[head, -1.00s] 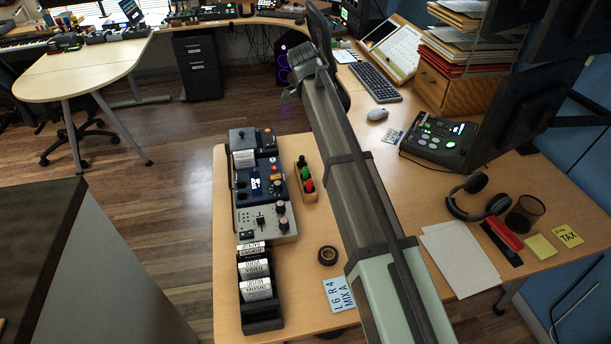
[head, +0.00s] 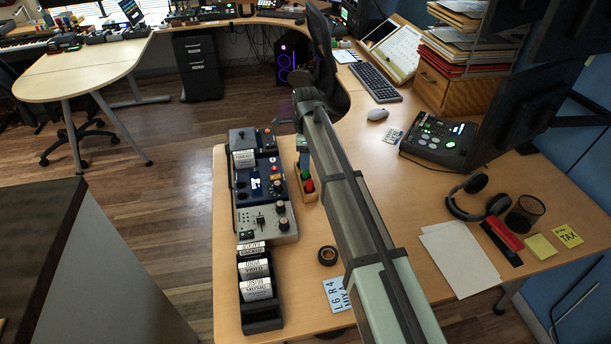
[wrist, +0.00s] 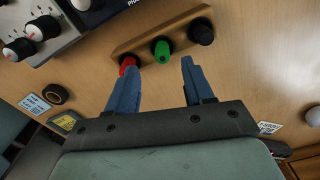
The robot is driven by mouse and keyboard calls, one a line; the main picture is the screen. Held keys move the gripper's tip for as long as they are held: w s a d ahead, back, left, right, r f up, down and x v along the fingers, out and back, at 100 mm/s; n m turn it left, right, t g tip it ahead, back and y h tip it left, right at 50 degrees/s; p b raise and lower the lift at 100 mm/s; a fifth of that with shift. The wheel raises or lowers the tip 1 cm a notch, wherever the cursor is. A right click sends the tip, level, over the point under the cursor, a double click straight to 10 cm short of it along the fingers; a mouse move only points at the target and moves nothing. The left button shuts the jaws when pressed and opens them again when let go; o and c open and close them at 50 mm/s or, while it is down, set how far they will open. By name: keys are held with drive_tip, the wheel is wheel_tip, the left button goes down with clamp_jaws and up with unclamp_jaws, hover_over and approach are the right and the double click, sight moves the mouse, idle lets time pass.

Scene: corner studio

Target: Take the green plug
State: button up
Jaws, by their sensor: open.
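The green plug (wrist: 161,49) stands in the middle of a wooden holder (wrist: 145,45), between a red plug (wrist: 127,63) and a black plug (wrist: 201,31). My gripper (wrist: 157,67) is open and empty, with blue fingers pointing toward the holder. In the wrist view the green plug shows just beyond the gap between the fingertips, nearer the right one. The left fingertip overlaps the lower edge of the red plug; I cannot tell if they touch. In the head view my arm hides part of the holder, and the red plug (head: 309,186) shows beside it.
A grey and blue control panel (head: 264,222) stands close left of the holder. A black rack of labelled cards (head: 259,312) is in front of it. A tape roll (head: 327,255) and a label card (head: 340,294) lie nearby. The bare desk before the holder is free.

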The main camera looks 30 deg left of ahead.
sight(306, 175)
drive_tip(key=shift+w+f, duration=0.15)
drive_tip(key=shift+f, duration=2.95)
drive_tip(key=shift+c, duration=0.5)
clamp_jaws()
